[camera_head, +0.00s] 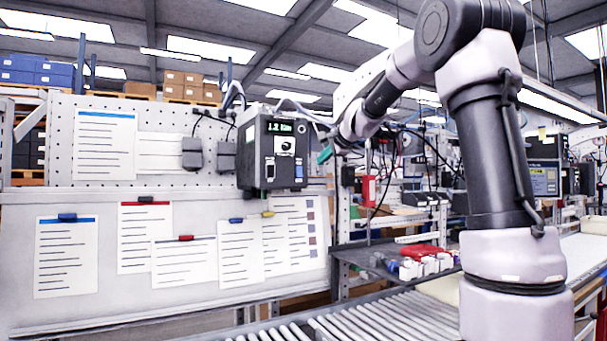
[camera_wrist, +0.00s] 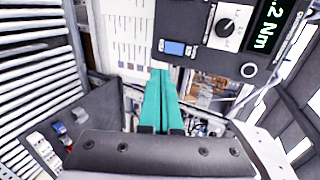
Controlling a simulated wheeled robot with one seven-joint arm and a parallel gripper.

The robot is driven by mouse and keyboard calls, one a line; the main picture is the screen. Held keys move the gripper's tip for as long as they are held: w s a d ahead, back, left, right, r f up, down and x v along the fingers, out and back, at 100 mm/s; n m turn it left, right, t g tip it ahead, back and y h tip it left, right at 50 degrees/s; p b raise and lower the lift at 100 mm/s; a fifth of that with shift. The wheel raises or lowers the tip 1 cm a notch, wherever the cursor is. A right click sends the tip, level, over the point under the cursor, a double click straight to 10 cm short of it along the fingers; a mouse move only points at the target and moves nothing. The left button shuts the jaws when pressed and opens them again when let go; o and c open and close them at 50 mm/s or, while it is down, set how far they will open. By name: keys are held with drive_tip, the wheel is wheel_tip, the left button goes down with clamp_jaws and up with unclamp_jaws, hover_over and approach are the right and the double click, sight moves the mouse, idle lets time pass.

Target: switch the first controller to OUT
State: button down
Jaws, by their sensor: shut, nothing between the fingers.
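The controller (camera_head: 254,172) is a dark grey box with a lit green display (camera_head: 280,127) reading about 1.2 Nm, mounted on the pegboard. Below the display are a round knob (camera_head: 287,143) and a small blue switch (camera_head: 270,170). In the wrist view the controller's panel (camera_wrist: 203,58) appears turned on its side, with the knob (camera_wrist: 228,27) and blue switch (camera_wrist: 174,47). My gripper (camera_head: 324,153) is just right of the controller, its teal fingers shut together and empty. In the wrist view the fingertips (camera_wrist: 161,74) appear close below the blue switch; contact is unclear. The switch's position is unreadable.
Another box with a display (camera_head: 544,178) stands at the far right. Paper sheets (camera_head: 66,255) hang on the board. A dark shelf (camera_head: 350,254) with red and white parts is below my gripper, beside a roller conveyor (camera_head: 375,318). Cables run above the controller.

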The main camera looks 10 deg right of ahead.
sight(300, 176)
idle(0.3)
drive_tip(key=x, duration=0.9)
drive_tip(key=r+x, duration=0.1)
drive_tip(key=x, duration=0.3)
drive_tip(key=shift+w+a, duration=0.2)
drive_tip(key=shift+w, duration=0.4)
drive_tip(key=shift+w+a+f, duration=0.1)
drive_tip(key=shift+w+f, duration=0.1)
drive_tip(key=shift+r, duration=0.1)
